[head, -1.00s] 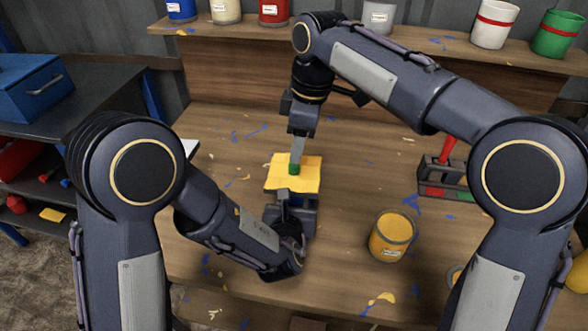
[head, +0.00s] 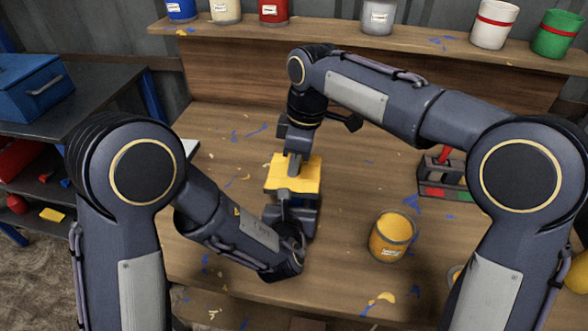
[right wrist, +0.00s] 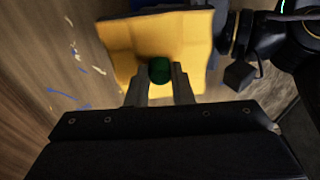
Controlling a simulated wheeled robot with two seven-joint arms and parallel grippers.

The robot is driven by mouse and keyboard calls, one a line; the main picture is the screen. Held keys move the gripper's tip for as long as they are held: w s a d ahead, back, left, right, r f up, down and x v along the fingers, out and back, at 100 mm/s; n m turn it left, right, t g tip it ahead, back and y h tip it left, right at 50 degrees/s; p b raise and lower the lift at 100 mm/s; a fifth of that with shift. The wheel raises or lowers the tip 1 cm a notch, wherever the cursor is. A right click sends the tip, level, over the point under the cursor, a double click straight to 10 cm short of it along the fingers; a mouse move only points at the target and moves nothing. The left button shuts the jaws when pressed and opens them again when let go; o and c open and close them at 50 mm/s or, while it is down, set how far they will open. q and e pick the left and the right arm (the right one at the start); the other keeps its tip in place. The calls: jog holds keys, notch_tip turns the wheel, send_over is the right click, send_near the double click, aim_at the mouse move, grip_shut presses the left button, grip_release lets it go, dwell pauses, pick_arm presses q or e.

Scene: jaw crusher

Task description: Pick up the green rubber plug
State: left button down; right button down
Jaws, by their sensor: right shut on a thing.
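The green rubber plug (right wrist: 159,70) shows in the right wrist view as a dark green round piece against a yellow block-like thing (right wrist: 120,60). My right gripper (right wrist: 160,82) is shut on the plug, with one finger on each side of it. In the head view my right gripper (head: 294,167) points down onto the top of the yellow thing (head: 309,178), and the plug is hidden behind it. My left gripper (head: 285,195) is at the near edge of the yellow thing. Its fingers are too small and covered to tell whether they are shut on it.
An open can of yellow paint (head: 392,238) stands right of the grippers on the paint-spotted workbench (head: 345,215). A small holder (head: 440,178) with a red-handled tool stands further right. Paint cans line the back shelf (head: 330,30). The bench between the yellow thing and the holder is clear.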

pick_arm(q)
jog(key=c, duration=0.8)
grip_release()
pick_arm(e)
notch_tip(320, 180, up, 10)
pick_arm(q)
jog(key=shift+o, duration=0.2)
